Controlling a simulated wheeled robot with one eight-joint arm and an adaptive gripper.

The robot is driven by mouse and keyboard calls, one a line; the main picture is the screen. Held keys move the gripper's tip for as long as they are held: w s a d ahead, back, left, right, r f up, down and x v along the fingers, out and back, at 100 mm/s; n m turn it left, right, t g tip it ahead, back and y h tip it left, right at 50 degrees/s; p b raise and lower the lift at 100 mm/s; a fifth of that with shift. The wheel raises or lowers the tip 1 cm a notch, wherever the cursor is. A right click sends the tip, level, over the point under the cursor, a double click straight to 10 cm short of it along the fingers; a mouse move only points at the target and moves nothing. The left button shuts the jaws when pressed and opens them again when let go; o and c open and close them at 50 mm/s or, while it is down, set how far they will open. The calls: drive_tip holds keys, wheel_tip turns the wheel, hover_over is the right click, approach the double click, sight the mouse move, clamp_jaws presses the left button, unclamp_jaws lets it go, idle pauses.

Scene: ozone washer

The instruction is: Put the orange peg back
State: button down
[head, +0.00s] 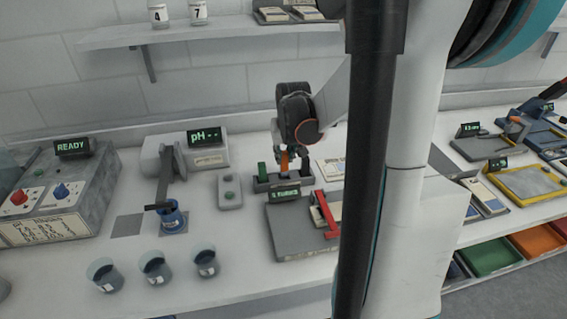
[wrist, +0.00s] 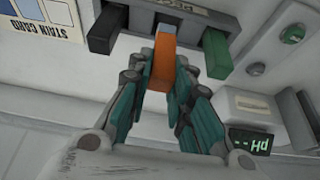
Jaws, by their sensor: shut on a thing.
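The orange peg (wrist: 163,60) is between the teal-padded fingers of my gripper (wrist: 168,78), which is shut on it. In the head view my gripper (head: 288,153) is above the dark peg holder (head: 283,184), and the orange peg (head: 285,161) points down at its middle. In the wrist view the holder (wrist: 172,12) carries a black peg (wrist: 105,30) on the left and a green peg (wrist: 216,53) on the right. The orange peg lines up between them. I cannot tell whether its end is seated or just above the holder.
A small button box (head: 230,190) and the pH meter (head: 195,153) are to the left. Several beakers (head: 155,267) stand at front left. A shelf (head: 220,33) hangs behind.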

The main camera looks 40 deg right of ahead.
sight(284, 161)
drive_tip(key=shift+f+b, duration=0.4)
drive_tip(key=shift+f, duration=1.2)
drive_tip(key=shift+f, duration=0.2)
drive_tip(key=c, duration=1.5)
unclamp_jaws()
drive_tip(key=shift+o, duration=0.2)
drive_tip(key=p+v, duration=0.4)
drive_tip(key=v, duration=0.8)
drive_tip(key=shift+r, duration=0.25)
drive_tip(key=shift+w, duration=0.15)
